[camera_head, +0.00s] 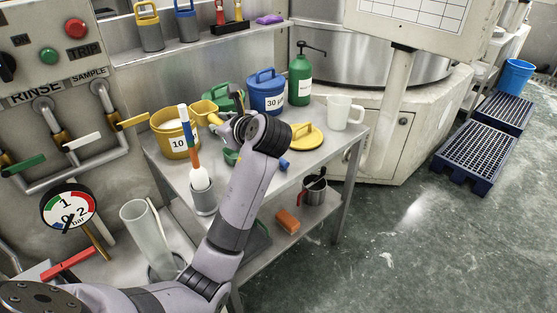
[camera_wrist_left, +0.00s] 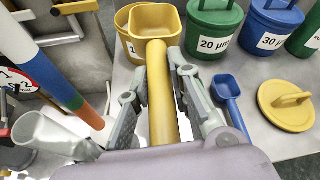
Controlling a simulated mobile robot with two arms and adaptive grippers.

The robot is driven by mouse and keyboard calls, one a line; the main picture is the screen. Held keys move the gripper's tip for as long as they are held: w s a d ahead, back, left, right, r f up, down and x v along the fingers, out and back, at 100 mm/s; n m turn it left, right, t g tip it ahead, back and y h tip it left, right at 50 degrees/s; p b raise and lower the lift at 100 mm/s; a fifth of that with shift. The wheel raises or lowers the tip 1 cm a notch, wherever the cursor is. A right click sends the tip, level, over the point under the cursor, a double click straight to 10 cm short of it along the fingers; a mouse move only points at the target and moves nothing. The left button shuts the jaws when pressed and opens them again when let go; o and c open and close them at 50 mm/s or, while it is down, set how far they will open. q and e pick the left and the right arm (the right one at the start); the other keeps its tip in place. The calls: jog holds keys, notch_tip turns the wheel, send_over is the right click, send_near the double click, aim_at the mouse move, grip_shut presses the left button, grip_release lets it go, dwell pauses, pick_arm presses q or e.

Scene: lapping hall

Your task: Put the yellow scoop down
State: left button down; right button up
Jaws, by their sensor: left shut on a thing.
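The yellow scoop (camera_head: 203,109) is in my left gripper (camera_head: 232,121), over the steel table by the yellow tub (camera_head: 180,144) marked 10. In the left wrist view the scoop (camera_wrist_left: 156,20) points away from me, its handle between the two fingers of my left gripper (camera_wrist_left: 160,88). The scoop's bowl overlaps the yellow tub (camera_wrist_left: 122,20) there; I cannot tell whether they touch. My forearm hides part of the table in the head view. My right gripper is not in view.
A green tub (camera_wrist_left: 212,25) and a blue tub (camera_head: 266,95) stand behind. The yellow lid (camera_head: 297,138), a white jug (camera_head: 344,112) and a blue scoop (camera_wrist_left: 228,92) are to the right. A striped upright stick (camera_head: 189,140) stands left of my arm.

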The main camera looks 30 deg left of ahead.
pick_arm(q)
jog(key=f, duration=0.5)
jog(key=f+b, duration=0.1)
jog(key=f, duration=0.4)
jog(key=a+f, duration=0.1)
jog(key=f, duration=0.4)
jog(key=shift+w+a+f+b, duration=0.1)
jog(key=shift+b, duration=0.3)
notch_tip(320, 180, down, 4)
jog(key=shift+f+b, duration=0.2)
jog(key=shift+b, duration=0.15)
jog(key=shift+f, duration=0.25)
jog(key=shift+f, duration=0.1)
jog(key=c, duration=1.5)
grip_release()
jog(key=shift+o, duration=0.2)
